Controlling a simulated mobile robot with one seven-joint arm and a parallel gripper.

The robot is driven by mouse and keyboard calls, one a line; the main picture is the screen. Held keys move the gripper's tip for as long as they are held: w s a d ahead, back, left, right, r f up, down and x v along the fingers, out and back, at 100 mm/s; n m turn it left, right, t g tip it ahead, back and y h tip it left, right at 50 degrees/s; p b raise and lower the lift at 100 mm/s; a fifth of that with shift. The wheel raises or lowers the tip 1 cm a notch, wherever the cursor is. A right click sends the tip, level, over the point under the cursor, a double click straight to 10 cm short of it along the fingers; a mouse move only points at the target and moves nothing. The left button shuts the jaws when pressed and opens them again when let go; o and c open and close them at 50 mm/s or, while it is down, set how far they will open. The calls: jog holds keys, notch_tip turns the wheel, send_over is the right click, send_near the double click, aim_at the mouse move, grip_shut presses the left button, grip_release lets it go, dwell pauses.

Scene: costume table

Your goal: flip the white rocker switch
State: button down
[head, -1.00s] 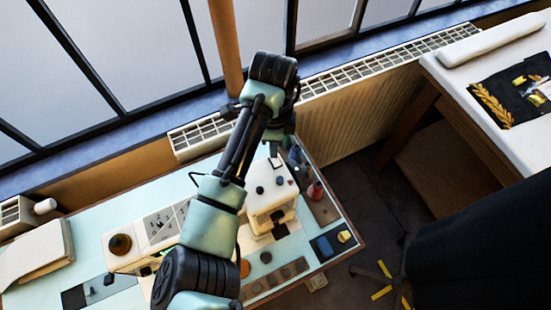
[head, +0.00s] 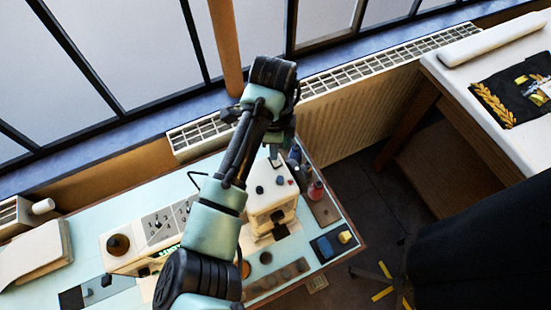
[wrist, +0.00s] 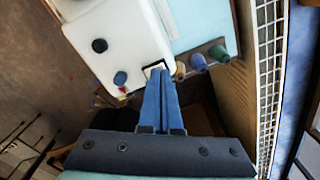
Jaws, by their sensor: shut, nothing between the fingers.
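The white sewing machine (head: 270,200) stands on the pale blue table, and its white body (wrist: 115,35) fills the upper left of the wrist view. A small white rocker switch (wrist: 153,66) in a dark frame sits at the edge of this body, just ahead of my fingertips. My gripper (wrist: 156,74) is shut and empty, its blue fingers pressed together. The tips overlap the lower part of the switch in the picture; I cannot tell whether they touch it. In the head view my gripper (head: 276,156) is above the machine's rear end, partly hidden by my arm.
Two dark knobs (wrist: 99,45) (wrist: 120,78) stand on the machine body. Several thread spools (wrist: 198,62) stand close to the right of my fingers. A radiator (head: 350,107) runs behind the table. A control box with a dark knob (head: 118,244) is left of my arm.

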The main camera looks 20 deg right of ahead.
jog(key=shift+f, duration=0.35)
jog(key=shift+r, duration=0.1)
notch_tip(320, 180, up, 7)
jog(key=p, duration=0.6)
dwell(0.7)
